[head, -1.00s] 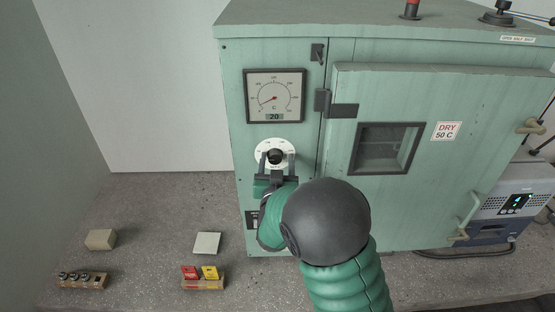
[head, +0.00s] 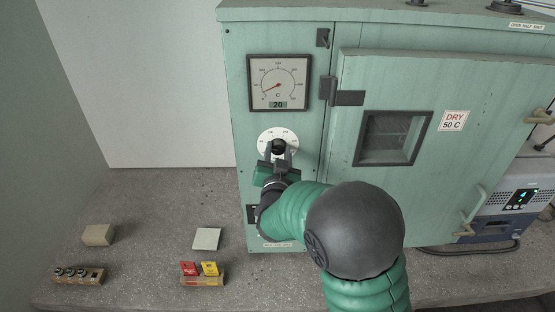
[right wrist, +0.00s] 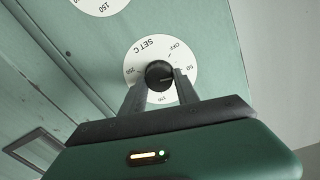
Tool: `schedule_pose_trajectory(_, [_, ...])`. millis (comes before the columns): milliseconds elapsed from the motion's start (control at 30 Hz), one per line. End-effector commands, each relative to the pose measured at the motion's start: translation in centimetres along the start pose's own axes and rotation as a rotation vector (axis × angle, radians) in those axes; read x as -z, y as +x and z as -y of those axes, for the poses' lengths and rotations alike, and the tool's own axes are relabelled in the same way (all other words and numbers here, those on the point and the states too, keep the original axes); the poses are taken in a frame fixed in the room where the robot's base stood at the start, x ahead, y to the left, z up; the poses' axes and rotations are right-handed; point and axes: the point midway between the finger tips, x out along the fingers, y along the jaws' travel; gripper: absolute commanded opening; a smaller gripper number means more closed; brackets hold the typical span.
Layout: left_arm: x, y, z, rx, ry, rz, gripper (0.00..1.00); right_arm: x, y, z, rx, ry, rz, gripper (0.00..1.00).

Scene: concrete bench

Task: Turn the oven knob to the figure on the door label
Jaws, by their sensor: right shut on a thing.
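The green oven has a black knob (head: 278,146) on a white dial, left of the door. In the right wrist view the knob (right wrist: 158,73) has a light mark pointing right, close to the 50 side of the dial (right wrist: 133,66). My right gripper (head: 277,158) is shut on the knob, one finger on each side; these also show in the right wrist view (right wrist: 159,84). My left gripper is not in view.
A wooden block with red and yellow tags (head: 203,281), a block with several dark round pieces (head: 78,275), a tan block (head: 98,235) and a pale square (head: 206,239) lie on the bench at left. A blue-grey device (head: 500,212) stands at right.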

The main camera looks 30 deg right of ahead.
Motion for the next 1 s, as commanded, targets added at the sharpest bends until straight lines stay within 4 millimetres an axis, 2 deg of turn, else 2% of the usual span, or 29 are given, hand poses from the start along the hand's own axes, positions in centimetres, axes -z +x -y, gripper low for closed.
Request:
schedule_pose_trajectory(233, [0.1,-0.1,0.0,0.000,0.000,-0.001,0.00,0.0,0.0,0.1,0.001,0.001,0.004,0.00])
schedule_pose_trajectory(267, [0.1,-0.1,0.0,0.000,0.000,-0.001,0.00,0.0,0.0,0.1,0.001,0.001,0.003,0.41])
schedule_pose_trajectory(400, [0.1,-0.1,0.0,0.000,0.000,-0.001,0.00,0.0,0.0,0.1,0.000,0.001,0.003,0.59])
schedule_pose_trajectory(767, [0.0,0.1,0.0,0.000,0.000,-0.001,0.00,0.0,-0.6,0.0,0.002,0.001,0.002,0.59])
schedule_pose_trajectory(867, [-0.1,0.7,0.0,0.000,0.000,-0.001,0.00,-0.2,-2.1,0.0,0.002,0.003,0.003,0.59])
schedule_pose_trajectory(1000, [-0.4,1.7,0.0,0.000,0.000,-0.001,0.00,-0.3,-6.0,0.1,0.005,0.003,0.003,0.59])
